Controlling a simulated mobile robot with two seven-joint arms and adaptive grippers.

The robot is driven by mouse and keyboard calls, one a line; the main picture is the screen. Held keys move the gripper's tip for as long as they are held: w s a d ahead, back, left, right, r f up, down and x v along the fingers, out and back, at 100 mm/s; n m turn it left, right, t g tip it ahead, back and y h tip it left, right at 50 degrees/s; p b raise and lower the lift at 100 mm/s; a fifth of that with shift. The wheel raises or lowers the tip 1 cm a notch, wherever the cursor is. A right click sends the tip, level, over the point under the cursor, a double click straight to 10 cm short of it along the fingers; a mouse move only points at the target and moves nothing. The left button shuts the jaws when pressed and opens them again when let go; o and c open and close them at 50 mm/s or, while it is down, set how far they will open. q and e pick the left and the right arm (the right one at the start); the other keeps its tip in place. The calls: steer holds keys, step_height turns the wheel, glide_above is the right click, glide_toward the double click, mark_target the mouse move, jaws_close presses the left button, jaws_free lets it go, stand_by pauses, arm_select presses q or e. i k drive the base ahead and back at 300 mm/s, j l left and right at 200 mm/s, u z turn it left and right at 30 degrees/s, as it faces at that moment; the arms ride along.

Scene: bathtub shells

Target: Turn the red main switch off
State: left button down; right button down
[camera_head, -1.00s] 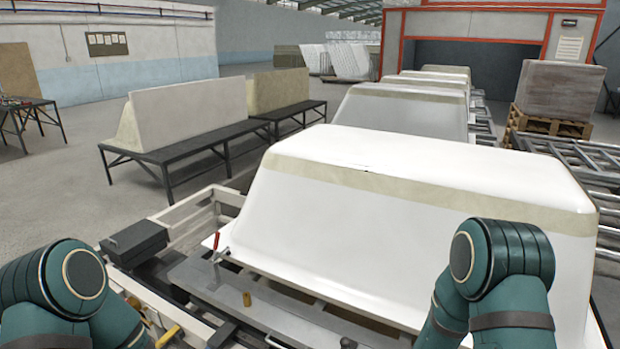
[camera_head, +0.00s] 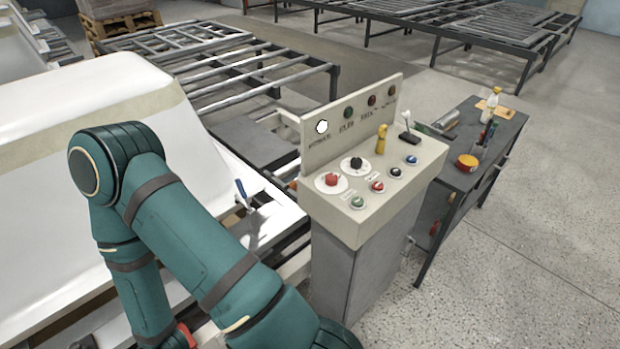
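A control console (camera_head: 345,225) with a sloped cream top stands right of the middle in the head view. On its top is a red rotary switch (camera_head: 332,179) on a round white plate, at the near left. A black rotary knob (camera_head: 356,163) on a similar plate is just behind it. My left gripper is out of the picture. The marking at the red switch is too small to read.
An upright panel (camera_head: 350,120) with lamps rises behind. A dark side table (camera_head: 482,150) stands right. A white tub shell (camera_head: 60,110) is left. The right floor is clear.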

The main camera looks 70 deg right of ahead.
mark_target(331, 180)
steer(key=z, duration=2.6)
